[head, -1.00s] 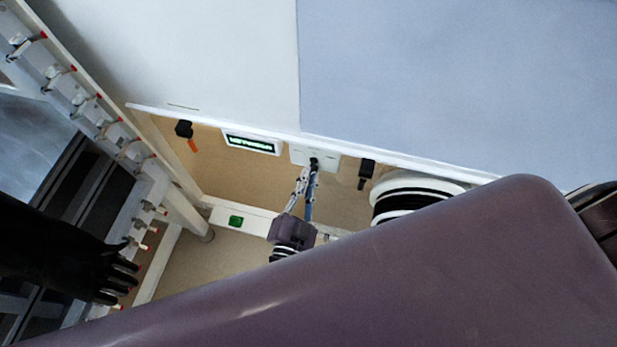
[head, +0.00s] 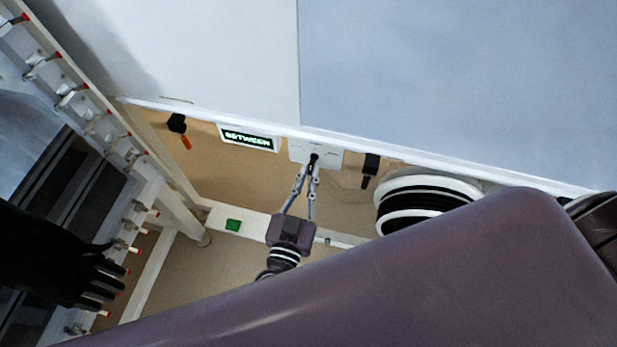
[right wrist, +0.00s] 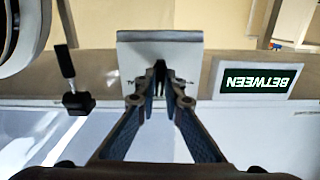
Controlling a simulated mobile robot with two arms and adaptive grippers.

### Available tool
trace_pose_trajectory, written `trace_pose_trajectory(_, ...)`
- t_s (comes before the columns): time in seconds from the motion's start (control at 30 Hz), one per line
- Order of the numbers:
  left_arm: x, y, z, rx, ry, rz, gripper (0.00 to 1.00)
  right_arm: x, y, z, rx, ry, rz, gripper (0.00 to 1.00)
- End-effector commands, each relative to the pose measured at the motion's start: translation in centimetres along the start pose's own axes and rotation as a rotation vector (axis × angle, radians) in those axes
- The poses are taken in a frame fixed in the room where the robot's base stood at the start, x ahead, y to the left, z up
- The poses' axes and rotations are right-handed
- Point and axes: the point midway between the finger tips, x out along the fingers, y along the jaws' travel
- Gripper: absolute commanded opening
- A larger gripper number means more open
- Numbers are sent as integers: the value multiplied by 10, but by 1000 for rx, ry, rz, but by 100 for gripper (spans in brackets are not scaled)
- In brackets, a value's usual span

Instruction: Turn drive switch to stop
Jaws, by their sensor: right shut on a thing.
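The drive switch has a white plate (head: 328,153) under the edge of the white panel, with a small dark knob (head: 314,159) at its middle. My right gripper (head: 313,168) reaches up to it, its fingers closed on the knob. In the right wrist view the white plate (right wrist: 160,52) is straight ahead and the fingertips (right wrist: 160,82) meet at the knob, hiding most of it. A display (head: 248,137) left of the plate reads "BETWEEN"; it also shows in the right wrist view (right wrist: 255,81). My left gripper is not in view.
A black switch with an orange lever (head: 180,128) is left of the display. A black-handled switch (head: 370,170) is right of the plate. A green button (head: 233,225) sits on the lower rail. A black glove (head: 70,265) hangs at left.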

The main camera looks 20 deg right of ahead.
Motion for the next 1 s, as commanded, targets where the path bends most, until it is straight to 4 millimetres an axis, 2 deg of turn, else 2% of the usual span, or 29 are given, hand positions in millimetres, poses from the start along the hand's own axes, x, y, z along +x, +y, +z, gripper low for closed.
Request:
trace_pose_trajectory(0.6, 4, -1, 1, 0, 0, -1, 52, 0, 0, 0, -52, 0, 1, 0)
trace_pose_trajectory(0.63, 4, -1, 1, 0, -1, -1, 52, 0, 0, 0, -52, 0, 1, 11)
trace_pose_trajectory(0.77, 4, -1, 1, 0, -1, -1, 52, 0, 0, 0, -52, 0, 1, 25)
trace_pose_trajectory(1.0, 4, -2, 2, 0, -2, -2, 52, 0, 0, 0, -52, 0, 0, 26)
